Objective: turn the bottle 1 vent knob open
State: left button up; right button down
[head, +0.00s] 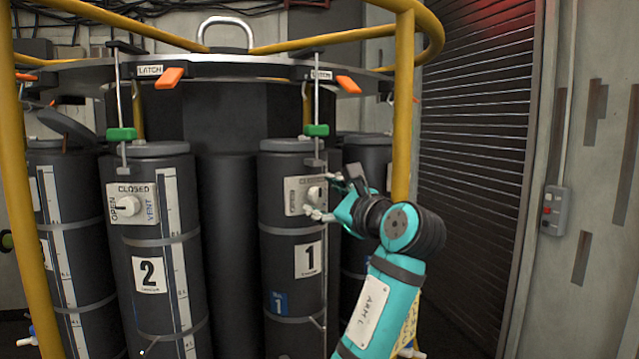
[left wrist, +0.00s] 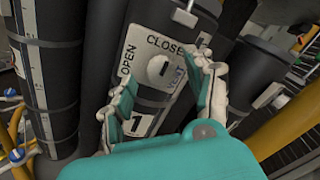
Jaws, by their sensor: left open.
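Bottle 1 (head: 283,242) is a dark cylinder with a "1" label. Its vent plate (head: 293,196) reads CLOSED at the top and OPEN at the left. The round pale vent knob (head: 314,193) also shows in the left wrist view (left wrist: 158,69), with a short dark mark on it; I cannot tell for sure which word it faces. My left gripper (head: 323,195) comes in from the right, open. In the left wrist view its two fingers (left wrist: 165,76) stand either side of the knob, apart from it as far as I can see. My right gripper is not in view.
Bottle 2 (head: 153,262) stands left, with its own vent knob (head: 128,206). Orange latch handles (head: 170,77) and green clamps (head: 121,134) hang from the rack ring above. A yellow post (head: 403,105) rises close behind my left arm. A dark shutter (head: 473,150) is at the right.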

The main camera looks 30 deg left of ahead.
aim_at(317, 196)
pick_arm(q)
jog(key=shift+p+x, duration=0.35)
jog(key=shift+x, duration=0.95)
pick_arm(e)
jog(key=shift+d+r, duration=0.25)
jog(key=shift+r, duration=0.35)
pick_arm(q)
jog(key=shift+d, duration=0.1)
jog(key=shift+c, duration=0.5)
grip_shut()
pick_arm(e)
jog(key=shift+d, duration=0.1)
